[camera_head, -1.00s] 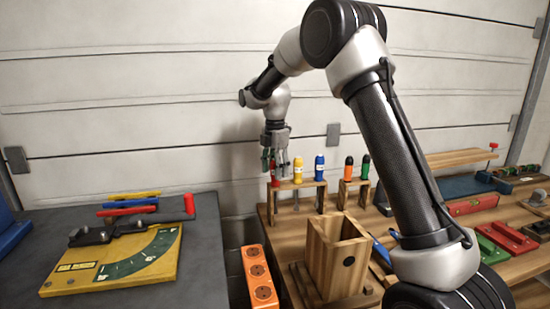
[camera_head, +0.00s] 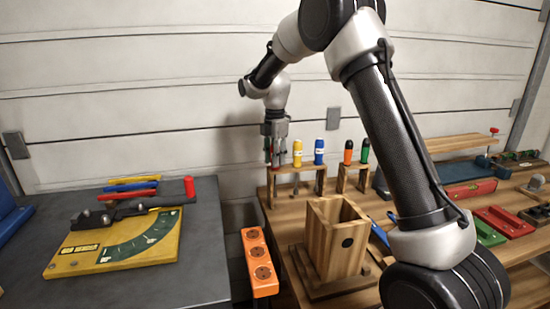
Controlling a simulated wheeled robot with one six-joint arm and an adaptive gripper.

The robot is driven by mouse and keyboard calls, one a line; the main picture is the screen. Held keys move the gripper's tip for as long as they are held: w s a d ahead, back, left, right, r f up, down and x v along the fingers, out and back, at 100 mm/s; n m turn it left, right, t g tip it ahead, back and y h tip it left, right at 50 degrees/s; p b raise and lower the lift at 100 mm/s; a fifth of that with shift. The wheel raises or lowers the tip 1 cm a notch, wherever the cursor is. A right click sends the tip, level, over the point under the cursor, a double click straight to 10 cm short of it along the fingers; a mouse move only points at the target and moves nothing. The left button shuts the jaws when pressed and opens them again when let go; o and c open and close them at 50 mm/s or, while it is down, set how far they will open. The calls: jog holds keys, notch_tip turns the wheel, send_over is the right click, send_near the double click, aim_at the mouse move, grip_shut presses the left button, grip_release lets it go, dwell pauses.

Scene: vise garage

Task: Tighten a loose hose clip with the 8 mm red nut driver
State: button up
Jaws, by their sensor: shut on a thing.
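My gripper (camera_head: 275,158) points down at the left end of a wooden rack (camera_head: 320,186) and is shut on the red nut driver (camera_head: 275,163). Only a little of its red handle shows between the fingers. I cannot tell whether its lower end is still in the rack. A yellow driver (camera_head: 297,154) and a blue driver (camera_head: 319,152) stand upright in the same rack, just right of my gripper. I cannot make out a hose clip in this view.
An orange (camera_head: 348,152) and a green driver (camera_head: 364,151) stand in a second holder. A wooden box (camera_head: 338,240) stands in front of the racks. An orange socket strip (camera_head: 259,262) lies left of it. A yellow gauge board (camera_head: 115,248) lies on the grey table (camera_head: 200,255).

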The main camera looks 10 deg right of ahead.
jog(key=shift+r, duration=7.2)
